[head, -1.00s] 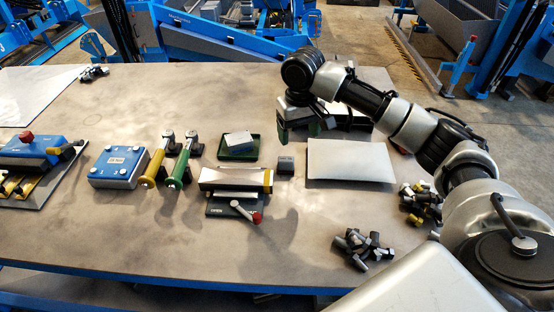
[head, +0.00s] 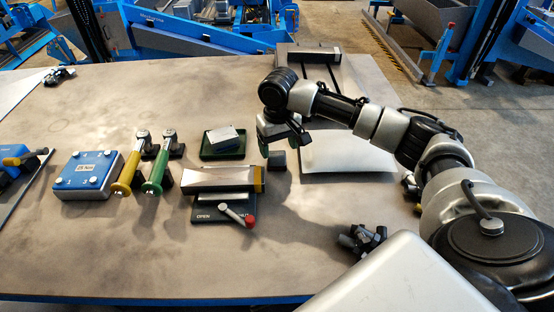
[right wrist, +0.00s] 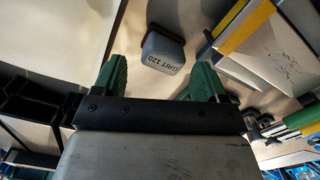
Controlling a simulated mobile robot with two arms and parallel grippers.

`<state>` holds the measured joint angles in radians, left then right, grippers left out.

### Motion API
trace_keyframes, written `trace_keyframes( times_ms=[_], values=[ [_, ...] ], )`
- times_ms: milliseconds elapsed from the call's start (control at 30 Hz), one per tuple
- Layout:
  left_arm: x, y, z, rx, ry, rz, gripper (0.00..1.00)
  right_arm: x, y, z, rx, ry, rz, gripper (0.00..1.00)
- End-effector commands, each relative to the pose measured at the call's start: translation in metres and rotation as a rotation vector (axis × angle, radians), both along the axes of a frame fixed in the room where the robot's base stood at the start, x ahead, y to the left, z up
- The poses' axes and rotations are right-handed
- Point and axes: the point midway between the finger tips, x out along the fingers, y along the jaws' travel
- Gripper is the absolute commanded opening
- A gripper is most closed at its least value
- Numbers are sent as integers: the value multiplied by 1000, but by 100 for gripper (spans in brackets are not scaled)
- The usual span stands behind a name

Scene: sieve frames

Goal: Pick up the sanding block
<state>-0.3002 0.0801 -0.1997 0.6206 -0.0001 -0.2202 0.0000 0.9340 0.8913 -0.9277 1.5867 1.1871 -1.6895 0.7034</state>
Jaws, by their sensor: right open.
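The sanding block (head: 277,161) is a small grey block on the table, just right of the clamp fixture. In the right wrist view it is the grey block (right wrist: 164,50) marked "GRIT 120", with a dark brown edge. My right gripper (head: 282,142) is open and empty, near the block and partly overlapping its far side in the head view. In the right wrist view the green fingers (right wrist: 160,80) are spread apart, and the block lies beyond their tips, roughly between them. My left gripper is not in view.
The clamp fixture (head: 222,178) with a red-knobbed lever stands close to the left of the block. A green tray (head: 223,152) is behind it. A pale sheet (head: 345,155) lies to the right. Several dark bolts (head: 358,240) lie in front. Two torque tools and a blue box (head: 90,172) stand left.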

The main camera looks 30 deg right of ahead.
Motion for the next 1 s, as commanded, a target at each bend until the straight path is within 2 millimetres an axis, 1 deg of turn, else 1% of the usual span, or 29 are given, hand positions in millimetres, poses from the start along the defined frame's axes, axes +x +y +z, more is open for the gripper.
trace_keyframes(
  times_ms=[133,300,400,500,667,700,733,900,1000],
  values=[
    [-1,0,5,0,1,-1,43,0,1,-12,0,3,0,73],
    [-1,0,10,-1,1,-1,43,0,3,-39,-2,3,0,73],
    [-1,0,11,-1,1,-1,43,0,3,-50,-1,1,1,73],
    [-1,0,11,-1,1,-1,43,0,4,-54,0,-1,1,73],
    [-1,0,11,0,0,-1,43,0,4,-54,0,-1,2,73],
    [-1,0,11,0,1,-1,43,0,4,-54,0,-1,2,71],
    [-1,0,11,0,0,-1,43,0,4,-54,0,-1,1,66],
    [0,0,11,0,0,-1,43,0,3,-54,0,-1,1,40],
    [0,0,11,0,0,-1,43,0,3,-54,0,-1,1,40]
  ],
)
